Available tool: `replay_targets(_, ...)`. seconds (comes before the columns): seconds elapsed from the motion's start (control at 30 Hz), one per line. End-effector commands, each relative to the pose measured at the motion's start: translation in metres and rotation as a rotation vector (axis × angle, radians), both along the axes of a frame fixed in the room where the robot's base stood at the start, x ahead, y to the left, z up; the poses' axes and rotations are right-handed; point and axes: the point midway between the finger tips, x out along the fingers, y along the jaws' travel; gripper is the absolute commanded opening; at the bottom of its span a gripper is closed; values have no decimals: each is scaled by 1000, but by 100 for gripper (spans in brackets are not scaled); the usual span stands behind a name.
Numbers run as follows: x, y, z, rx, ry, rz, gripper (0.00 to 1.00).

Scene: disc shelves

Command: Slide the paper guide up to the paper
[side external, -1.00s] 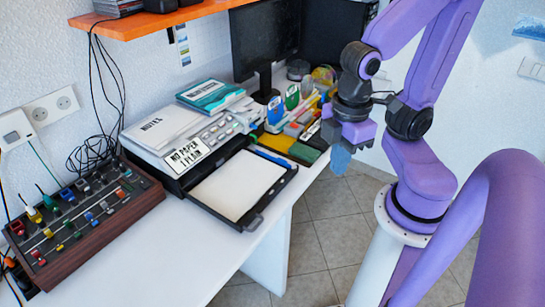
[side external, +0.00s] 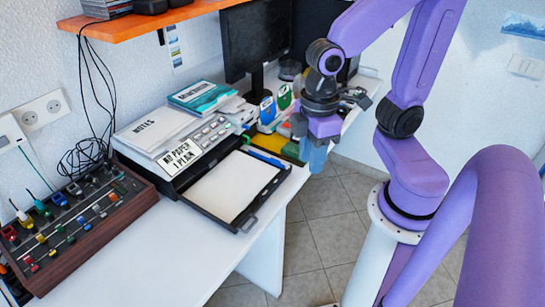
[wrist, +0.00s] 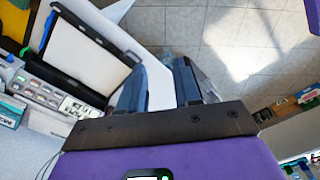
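The black tray (side external: 207,206) sticks out from the printer's front with a sheet of white paper (side external: 228,187) lying in it; the wrist view also shows the paper (wrist: 87,58). A blue strip (side external: 266,158), which looks like the paper guide, runs along the tray's right side with a dark gap beside the paper. It is at the left of the tray in the wrist view (wrist: 47,29). My gripper (side external: 313,160) hangs in the air right of the tray, pointing down. In the wrist view its two fingers (wrist: 161,76) stand apart with nothing between them.
The grey printer (side external: 200,140) carries notes and books. Small bottles and boxes (side external: 275,108) stand behind my gripper. A wooden control box (side external: 75,225) is at the left. The white table's edge (side external: 262,219) is just past the tray, with tiled floor beyond.

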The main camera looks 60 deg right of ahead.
Motion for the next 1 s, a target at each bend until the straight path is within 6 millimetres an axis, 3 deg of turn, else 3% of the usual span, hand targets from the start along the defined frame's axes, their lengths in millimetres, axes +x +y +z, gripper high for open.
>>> replay_targets(0.27,93,-19,-18,-10,7,-282,33)
replay_targets(0.47,154,-58,-38,-12,13,-476,33)
replay_targets(0.6,191,-99,-56,-14,17,-614,33)
replay_targets(0.8,226,-169,-84,-14,22,-801,33)
replay_targets(1.0,238,-223,-106,-14,25,-926,33)
